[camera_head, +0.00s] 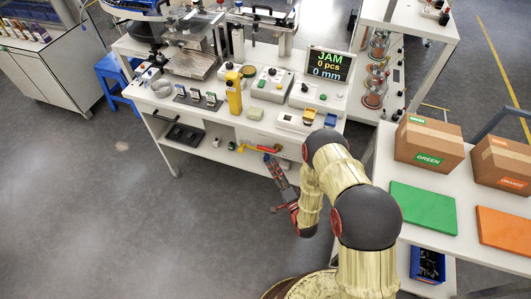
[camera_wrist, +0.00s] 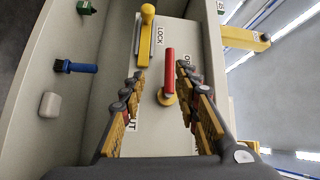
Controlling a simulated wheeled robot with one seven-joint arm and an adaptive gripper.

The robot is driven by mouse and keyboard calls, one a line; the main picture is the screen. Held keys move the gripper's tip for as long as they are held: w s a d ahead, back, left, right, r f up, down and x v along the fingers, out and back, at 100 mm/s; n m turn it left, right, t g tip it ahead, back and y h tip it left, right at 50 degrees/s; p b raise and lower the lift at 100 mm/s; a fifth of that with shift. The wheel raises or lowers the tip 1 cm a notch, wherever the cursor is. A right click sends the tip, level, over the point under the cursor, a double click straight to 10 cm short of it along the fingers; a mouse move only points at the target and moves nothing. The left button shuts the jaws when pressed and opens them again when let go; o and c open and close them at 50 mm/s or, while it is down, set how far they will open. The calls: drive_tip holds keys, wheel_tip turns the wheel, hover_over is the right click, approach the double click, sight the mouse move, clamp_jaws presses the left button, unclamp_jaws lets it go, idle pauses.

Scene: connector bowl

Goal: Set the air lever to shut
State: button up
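A red-handled lever (camera_wrist: 169,66) with an orange pivot stands on a pale panel (camera_wrist: 155,140) in the wrist view. Its handle points up the picture, towards the side of a partly covered label that seems to read OPEN. A second label at lower left is mostly hidden by a finger. My gripper (camera_wrist: 161,76) is open, with one finger on each side of the lever and gaps to both. In the head view, my gripper (camera_head: 270,160) is at the bench front, close to the red lever (camera_head: 267,149).
A yellow ball-ended handle (camera_wrist: 143,48) stands left of the red lever, by the LOCK label. A screen (camera_head: 329,65) on the bench reads JAM. Floor left of my arm is clear.

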sight(267, 148)
drive_tip(key=r+b+x, duration=0.1)
drive_tip(key=b+x, duration=0.1)
drive_tip(key=x, duration=0.5)
drive_tip(key=shift+w+r+t, duration=0.15)
drive_tip(key=shift+r+t, duration=0.15)
drive_tip(key=shift+a, duration=0.1)
drive_tip(key=shift+c, duration=0.9)
clamp_jaws()
